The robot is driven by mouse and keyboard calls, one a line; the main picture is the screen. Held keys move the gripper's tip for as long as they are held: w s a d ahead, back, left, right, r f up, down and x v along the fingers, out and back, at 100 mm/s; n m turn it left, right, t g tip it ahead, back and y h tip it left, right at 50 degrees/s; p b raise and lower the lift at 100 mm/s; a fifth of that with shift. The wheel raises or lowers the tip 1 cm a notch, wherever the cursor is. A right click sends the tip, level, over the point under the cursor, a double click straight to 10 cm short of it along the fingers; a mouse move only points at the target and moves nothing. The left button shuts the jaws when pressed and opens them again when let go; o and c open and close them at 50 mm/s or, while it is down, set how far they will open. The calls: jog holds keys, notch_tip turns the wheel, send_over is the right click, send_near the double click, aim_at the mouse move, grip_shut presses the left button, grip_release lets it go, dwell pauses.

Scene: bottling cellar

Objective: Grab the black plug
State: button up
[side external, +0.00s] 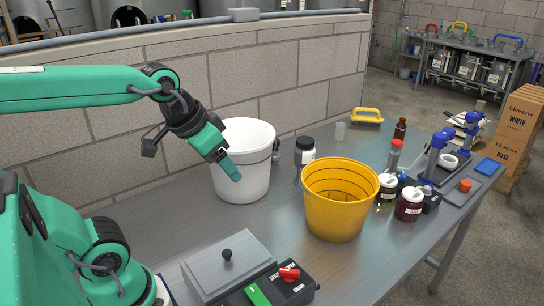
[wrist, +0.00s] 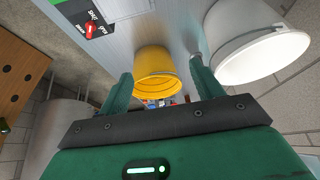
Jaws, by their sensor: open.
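I cannot make out for certain which thing is the black plug. The white bucket (wrist: 236,62) is to the right there.
The yellow bucket (side external: 334,213) stands mid-bench. A black-lidded jar (side external: 305,152) is behind it; small jars (side external: 409,204) and blue-topped equipment (side external: 434,157) are to its right. The grey box (side external: 228,264) has a black panel with a red switch (side external: 289,274). A block wall backs the bench.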

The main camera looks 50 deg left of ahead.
jog(key=w+a+r, duration=0.3)
jog(key=w+a, duration=0.2)
jog(key=w, duration=0.6)
jog(key=shift+g+y, duration=0.6)
jog(key=shift+y, duration=0.1)
jog(key=w+a+f, duration=0.2)
jog(key=w+a, duration=0.2)
jog(key=w, duration=0.1)
jog(key=w+a+f, duration=0.2)
jog(key=w+a, duration=0.3)
jog(key=w, duration=0.1)
jog(key=w+a+f, duration=0.1)
jog(key=w+a, duration=0.4)
jog(key=shift+w+f, duration=0.4)
jog(key=w+a+f, duration=0.6)
jog(key=a+f, duration=0.4)
jog(key=shift+f+n+g, duration=0.3)
send_over(274, 151)
jog(key=shift+s+a+f, duration=0.1)
jog(key=shift+a+f, duration=0.1)
jog(key=shift+f, duration=1.05)
jog(key=shift+a+f, duration=0.2)
jog(key=shift+f, duration=1)
